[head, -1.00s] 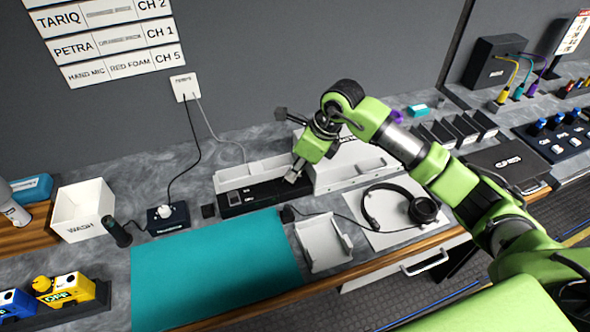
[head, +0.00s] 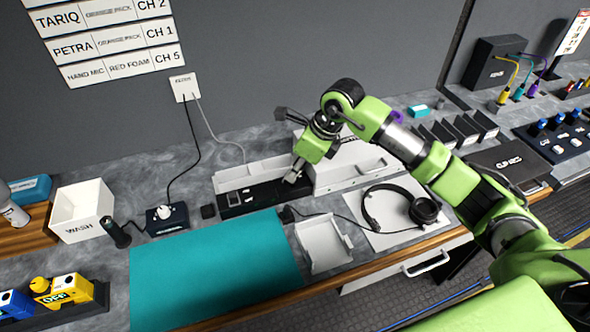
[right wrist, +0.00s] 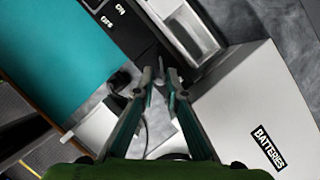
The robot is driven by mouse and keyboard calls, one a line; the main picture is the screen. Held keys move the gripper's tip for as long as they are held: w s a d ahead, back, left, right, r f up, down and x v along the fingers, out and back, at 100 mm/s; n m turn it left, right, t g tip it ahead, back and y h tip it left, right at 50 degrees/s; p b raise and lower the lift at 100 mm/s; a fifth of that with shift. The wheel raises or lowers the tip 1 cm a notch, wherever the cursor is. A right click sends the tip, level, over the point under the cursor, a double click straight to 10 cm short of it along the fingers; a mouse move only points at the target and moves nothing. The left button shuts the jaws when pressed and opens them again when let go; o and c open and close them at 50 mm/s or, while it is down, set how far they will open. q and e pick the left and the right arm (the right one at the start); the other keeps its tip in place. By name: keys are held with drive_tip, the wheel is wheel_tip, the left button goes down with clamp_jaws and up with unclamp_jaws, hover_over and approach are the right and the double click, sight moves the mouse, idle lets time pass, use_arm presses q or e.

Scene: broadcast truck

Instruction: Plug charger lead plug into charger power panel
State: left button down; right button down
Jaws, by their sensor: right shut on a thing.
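My right gripper (head: 291,178) points down at the right end of the long black charger (head: 232,200) on the bench. In the right wrist view its fingers (right wrist: 162,78) are closed together on a small greyish thing, apparently the charger lead plug (right wrist: 161,70); it is too small and hidden to make out well. A small white power panel (head: 185,87) sits on the wall, with one black and one grey cable hanging from it. I cannot tell which panel feeds the charger. My left gripper is not in view.
A teal mat (head: 215,268) lies in front of the charger. A white tray (head: 322,245), headphones (head: 421,208) and a white batteries box (right wrist: 240,118) stand close to the gripper. A white wash bin (head: 82,212) and black box with white knob (head: 166,216) stand left.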

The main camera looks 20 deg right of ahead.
drive_tip(key=shift+f+b, duration=1.05)
drive_tip(key=shift+f, duration=0.2)
drive_tip(key=c, duration=2)
unclamp_jaws()
drive_tip(key=shift+o, duration=0.2)
drive_tip(key=shift+r, duration=0.3)
drive_tip(key=v, duration=1.1)
drive_tip(key=shift+r, duration=0.25)
drive_tip(key=shift+s, duration=0.1)
